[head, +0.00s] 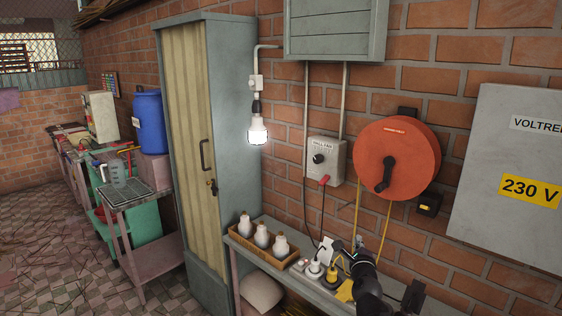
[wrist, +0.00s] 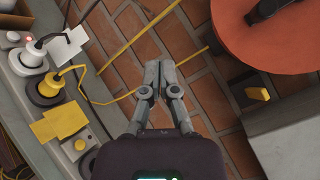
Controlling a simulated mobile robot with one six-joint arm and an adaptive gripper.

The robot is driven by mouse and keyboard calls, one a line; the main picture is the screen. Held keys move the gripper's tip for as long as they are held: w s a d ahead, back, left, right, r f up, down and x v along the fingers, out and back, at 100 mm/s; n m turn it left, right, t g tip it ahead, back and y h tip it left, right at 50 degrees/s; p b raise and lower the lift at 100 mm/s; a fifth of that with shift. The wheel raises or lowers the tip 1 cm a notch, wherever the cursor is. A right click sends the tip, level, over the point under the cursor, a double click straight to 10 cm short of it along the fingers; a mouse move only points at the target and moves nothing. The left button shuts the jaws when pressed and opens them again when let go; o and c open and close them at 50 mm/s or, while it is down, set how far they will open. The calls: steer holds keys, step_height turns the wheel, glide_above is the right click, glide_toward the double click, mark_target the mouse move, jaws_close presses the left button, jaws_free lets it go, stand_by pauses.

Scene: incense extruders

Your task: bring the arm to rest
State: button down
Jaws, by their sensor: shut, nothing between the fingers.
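My gripper (wrist: 158,72) is in the lower middle of the wrist view. Its two grey fingers are together, with nothing between them. The fingers show in front of the brick wall, to the right of the bench with the sockets and plugs. In the head view, the dark end of my arm (head: 367,284) is over the right part of the bench (head: 252,246), and the fingertips are hard to make out there.
A power strip (wrist: 36,72) with white and yellow plugs lies on the bench. Yellow cords run up to a red reel (head: 397,158) on the wall. A wooden tray (head: 252,243) holds white bulbs. A lit bulb (head: 257,130) hangs beside the tall locker (head: 185,110).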

steer(key=s+a+f+n+g+y, duration=0.2)
steer(key=a+f+n+g+y, duration=0.15)
steer(key=f+n, duration=0.35)
steer(key=s+a+f+n+g+y, duration=0.2)
steer(key=a+f+n+g, duration=0.25)
steer(key=n, duration=0.35)
steer(key=s+d+f+n+g+h, duration=0.1)
steer(key=s+f+n+g, duration=0.2)
steer(key=s+n+g, duration=0.2)
steer(key=s+d+f+n+g+h, duration=0.1)
steer(key=s+f+n+g, duration=0.3)
steer(key=s, duration=0.5)
steer(key=n+g+h, duration=0.1)
steer(key=n, duration=0.1)
steer(key=shift+s+f+n, duration=0.2)
steer(key=shift+f+n, duration=0.1)
steer(key=shift+d, duration=0.15)
